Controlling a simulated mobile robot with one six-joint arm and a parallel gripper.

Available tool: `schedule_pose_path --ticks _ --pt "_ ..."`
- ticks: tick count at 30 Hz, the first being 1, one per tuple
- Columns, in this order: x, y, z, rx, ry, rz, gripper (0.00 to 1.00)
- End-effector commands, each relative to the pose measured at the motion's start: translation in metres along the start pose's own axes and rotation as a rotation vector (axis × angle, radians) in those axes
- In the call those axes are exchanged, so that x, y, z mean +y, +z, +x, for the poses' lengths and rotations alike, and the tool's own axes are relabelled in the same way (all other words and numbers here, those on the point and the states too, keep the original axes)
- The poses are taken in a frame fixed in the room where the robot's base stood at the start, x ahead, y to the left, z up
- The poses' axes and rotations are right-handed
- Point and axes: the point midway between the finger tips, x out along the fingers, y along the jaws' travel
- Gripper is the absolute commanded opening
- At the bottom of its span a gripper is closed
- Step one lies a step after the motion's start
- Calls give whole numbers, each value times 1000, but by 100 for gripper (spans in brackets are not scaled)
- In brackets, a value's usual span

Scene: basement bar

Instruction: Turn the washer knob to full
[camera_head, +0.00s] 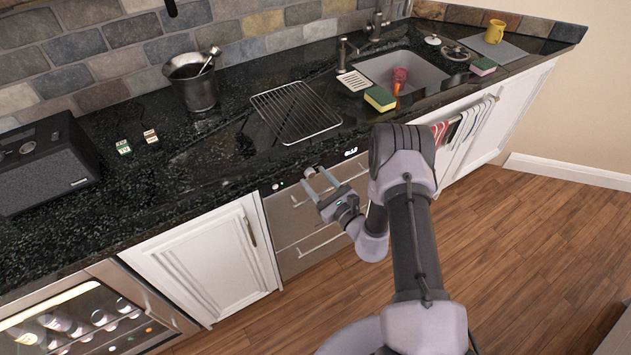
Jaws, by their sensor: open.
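The washer (292,222) is a steel-fronted unit under the dark counter, with a control strip along its top edge. A small round knob (309,172) shows on that strip, just beyond my fingertips; its pointer setting is too small to read. My gripper (314,178) is open, its two fingers pointing at the strip with the knob roughly between and just past their tips. I cannot tell whether the fingers touch the knob. My wrist and arm cover the right part of the washer front.
A wire rack (293,112) lies on the counter (225,165) above the washer. A metal pot (194,84), a black radio (43,160) and a sink (428,75) are also there. A white cabinet (205,258) stands left of the washer. Wooden floor (540,240) is clear at right.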

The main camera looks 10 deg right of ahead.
Motion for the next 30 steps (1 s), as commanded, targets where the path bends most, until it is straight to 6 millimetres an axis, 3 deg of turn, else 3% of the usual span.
schedule_pose_path --ticks 9,17,30 --pt "0 1 5 0 0 1 49" --pt "0 0 5 0 1 0 0" --pt "0 0 5 -4 0 85 0"
